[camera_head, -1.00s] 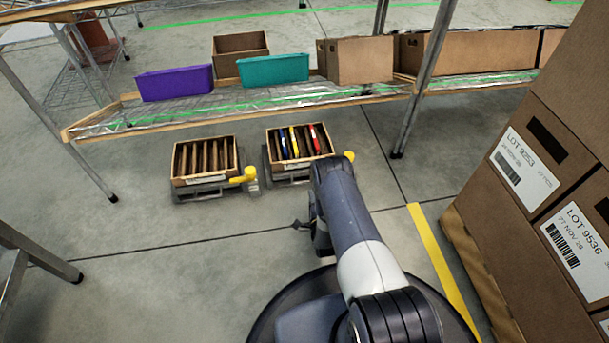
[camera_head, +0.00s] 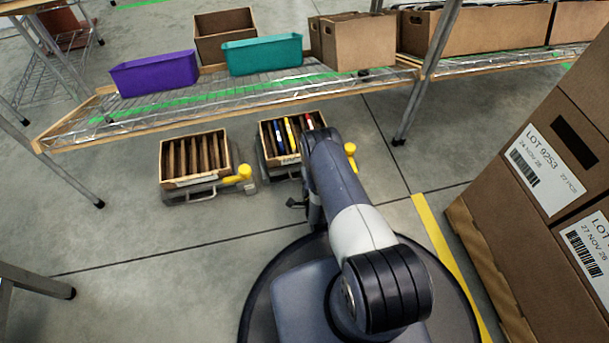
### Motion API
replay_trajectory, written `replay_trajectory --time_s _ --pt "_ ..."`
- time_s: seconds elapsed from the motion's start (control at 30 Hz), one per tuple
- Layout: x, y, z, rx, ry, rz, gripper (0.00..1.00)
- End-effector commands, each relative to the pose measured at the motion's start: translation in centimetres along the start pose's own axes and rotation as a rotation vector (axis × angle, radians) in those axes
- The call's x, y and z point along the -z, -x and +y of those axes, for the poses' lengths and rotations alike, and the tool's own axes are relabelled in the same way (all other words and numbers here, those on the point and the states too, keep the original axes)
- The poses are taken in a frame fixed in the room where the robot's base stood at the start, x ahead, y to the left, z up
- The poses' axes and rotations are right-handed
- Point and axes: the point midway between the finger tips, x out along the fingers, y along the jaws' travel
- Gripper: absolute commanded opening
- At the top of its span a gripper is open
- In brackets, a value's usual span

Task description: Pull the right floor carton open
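Two tilted cartons sit on low stands on the floor beneath the shelf. The right floor carton (camera_head: 266,142) is brown and holds several upright items, some blue, yellow and red. My arm covers its lower right part. The left floor carton (camera_head: 176,176) holds brown dividers or flat items, and a yellow knob shows at its stand's right. My gripper (camera_head: 298,204) is small and dark, low in front of the right carton's stand and apart from the carton as far as I see. Its fingers are mostly hidden by my arm, so its opening is unclear.
The wire shelf (camera_head: 100,127) above bears a purple bin (camera_head: 155,74), a teal bin (camera_head: 262,55) and brown cartons. Stacked labelled boxes (camera_head: 535,185) stand close on the right, by a yellow floor line (camera_head: 440,250).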

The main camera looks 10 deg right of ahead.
Motion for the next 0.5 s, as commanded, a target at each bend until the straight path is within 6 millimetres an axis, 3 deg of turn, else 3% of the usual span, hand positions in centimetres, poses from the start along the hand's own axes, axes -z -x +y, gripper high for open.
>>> replay_trajectory --time_s 0.4,0.5 --pt "0.0 -0.03 -0.02 0.0 0.0 0.0 0.0" --pt "0.0 -0.03 -0.02 0.0 0.0 0.0 0.0"
